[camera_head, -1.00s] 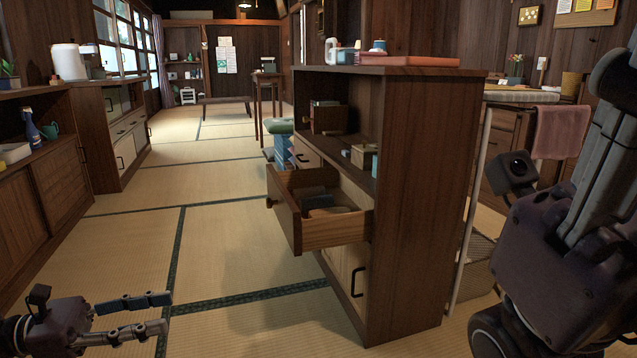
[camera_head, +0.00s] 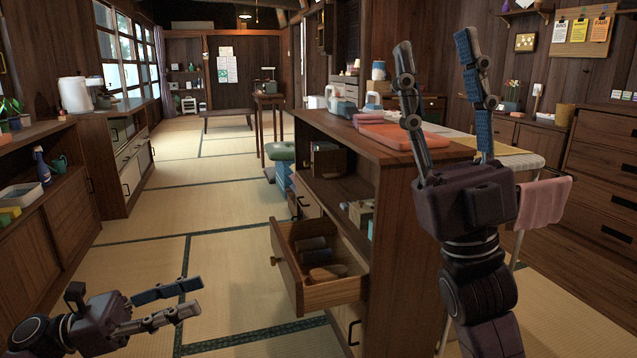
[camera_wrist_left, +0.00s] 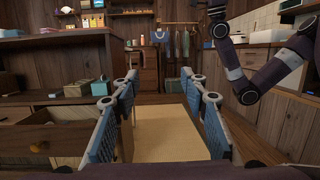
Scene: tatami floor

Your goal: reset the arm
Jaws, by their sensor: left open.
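My left gripper (camera_head: 172,304) is at the lower left of the head view, low over the tatami, with its fingers apart and nothing between them. In the left wrist view its fingers (camera_wrist_left: 165,92) are spread, with bare floor showing between them. My right gripper (camera_head: 434,58) stands upright at the right of the head view, in front of the wooden cabinet (camera_head: 398,245). Its two fingers point up and are wide apart, with nothing held.
The cabinet's drawer (camera_head: 335,294) is pulled out between my grippers and holds several items; it also shows in the left wrist view (camera_wrist_left: 50,140). A red tray (camera_head: 425,148) lies on the cabinet top. A pink towel (camera_head: 543,203) hangs at right. The tatami aisle (camera_head: 215,205) is clear.

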